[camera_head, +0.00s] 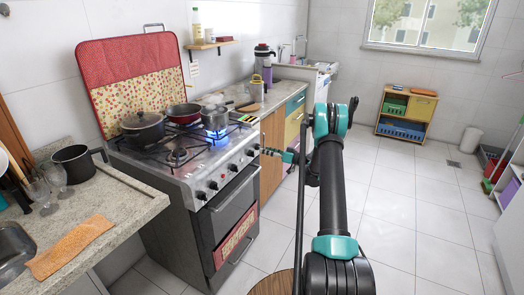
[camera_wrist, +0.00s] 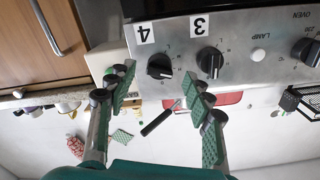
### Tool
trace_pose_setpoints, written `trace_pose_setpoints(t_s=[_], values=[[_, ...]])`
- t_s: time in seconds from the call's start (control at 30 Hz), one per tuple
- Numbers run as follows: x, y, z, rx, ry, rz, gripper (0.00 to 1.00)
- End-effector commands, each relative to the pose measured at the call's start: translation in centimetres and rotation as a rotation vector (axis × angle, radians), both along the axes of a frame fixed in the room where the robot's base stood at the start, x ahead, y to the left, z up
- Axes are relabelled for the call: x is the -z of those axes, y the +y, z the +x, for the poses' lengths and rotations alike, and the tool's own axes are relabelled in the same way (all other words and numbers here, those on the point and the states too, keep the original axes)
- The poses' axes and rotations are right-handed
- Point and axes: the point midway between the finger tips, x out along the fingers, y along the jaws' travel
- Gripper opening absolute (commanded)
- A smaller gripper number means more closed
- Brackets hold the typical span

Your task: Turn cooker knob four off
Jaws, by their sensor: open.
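The cooker (camera_head: 185,180) stands against the left wall with a row of black knobs on its front panel. In the wrist view, which is upside down, cooker knob four (camera_wrist: 160,66) is a black dial under a white label "4". My gripper (camera_head: 268,152) is at the right end of the panel. In the wrist view my gripper (camera_wrist: 157,84) is open and empty, with one green-padded finger on each side of knob four. I cannot tell whether either finger touches it.
Knob three (camera_wrist: 210,61) is close beside the right finger in the wrist view. Pots (camera_head: 143,127) sit on the hob. A granite counter (camera_head: 120,200) stands at the left. The tiled floor (camera_head: 400,200) to the right is clear.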

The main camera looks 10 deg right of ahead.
Motion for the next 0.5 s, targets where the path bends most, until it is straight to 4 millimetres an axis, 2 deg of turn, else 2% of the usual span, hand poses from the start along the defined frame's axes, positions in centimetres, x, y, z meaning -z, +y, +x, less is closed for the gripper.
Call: trace_pose_setpoints(t_s=[0.2,0.5], values=[[0.0,2.1,1.5,0.0,0.0,0.0,0.52],[0.0,2.6,1.9,0.001,0.0,0.0,0.52]])
